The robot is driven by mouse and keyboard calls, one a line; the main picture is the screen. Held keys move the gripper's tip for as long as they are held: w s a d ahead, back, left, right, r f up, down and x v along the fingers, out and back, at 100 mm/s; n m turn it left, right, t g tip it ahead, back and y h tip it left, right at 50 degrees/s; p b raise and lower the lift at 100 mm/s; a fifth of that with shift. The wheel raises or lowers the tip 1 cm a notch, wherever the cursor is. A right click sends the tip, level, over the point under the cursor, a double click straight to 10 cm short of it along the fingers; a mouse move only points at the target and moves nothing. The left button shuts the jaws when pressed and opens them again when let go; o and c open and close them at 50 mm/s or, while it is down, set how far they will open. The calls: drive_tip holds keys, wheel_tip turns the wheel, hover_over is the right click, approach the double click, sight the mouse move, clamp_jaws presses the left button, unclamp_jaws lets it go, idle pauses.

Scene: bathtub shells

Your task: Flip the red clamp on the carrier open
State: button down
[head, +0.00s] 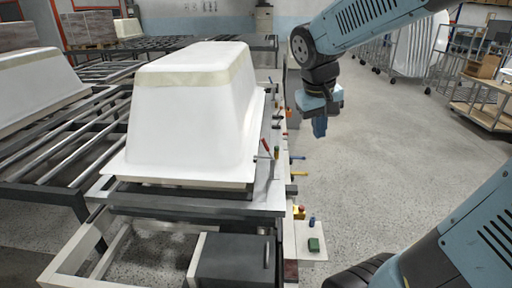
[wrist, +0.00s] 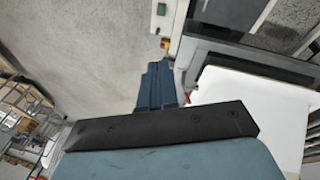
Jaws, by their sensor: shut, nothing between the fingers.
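The red clamp (head: 266,146) has a red handle that stands tilted at the right edge of the carrier (head: 240,197), beside the white bathtub shell (head: 185,120). A bit of red (wrist: 188,98) shows beside my fingers in the wrist view; I cannot tell if it is this clamp. My gripper (head: 320,131) points down above the floor to the right of the carrier, apart from the clamp. Its blue fingers (wrist: 157,68) are shut and empty. The clamp's lower part is too small to make out.
Blue (head: 298,158) and yellow (head: 299,174) handles stick out from the carrier's right side. A small shelf with a green box (head: 314,244) juts out nearer. Roller conveyors (head: 60,140) lie left. The floor (head: 400,130) to the right is clear up to a wooden cart (head: 485,100).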

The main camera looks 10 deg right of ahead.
drive_tip(key=w+a+f+n+h, duration=0.1)
drive_tip(key=w+a+f+h, duration=0.15)
drive_tip(key=w+f, duration=0.45)
drive_tip(key=w+a+f+n+g+h, duration=0.1)
drive_tip(key=w+f+h, duration=0.3)
drive_tip(key=w, duration=0.5)
drive_tip(key=w+a+f+n+h, duration=0.25)
drive_tip(key=w+f, duration=0.35)
drive_tip(key=w, duration=0.3)
drive_tip(key=w+a+f+n+t+h, duration=0.1)
drive_tip(key=w+a+f+n+t, duration=0.3)
drive_tip(key=a+f, duration=0.5)
drive_tip(key=w+a+f+n+t+h, duration=0.2)
drive_tip(key=w+a+f+n+t, duration=0.2)
drive_tip(key=a+f+t, duration=0.5)
wheel_tip(320, 180, down, 4)
drive_tip(key=shift+w+r, duration=0.15)
drive_tip(key=shift+w, duration=0.7)
drive_tip(key=x, duration=2)
drive_tip(key=shift+w+d+r, duration=0.1)
drive_tip(key=shift+r, duration=0.25)
drive_tip(key=shift+s+d+r, duration=0.1)
drive_tip(key=shift+d+r, duration=0.25)
drive_tip(key=shift+d, duration=0.45)
drive_tip(key=shift+s+d+r, duration=0.1)
drive_tip(key=shift+d+r, duration=0.3)
drive_tip(key=shift+d, duration=0.45)
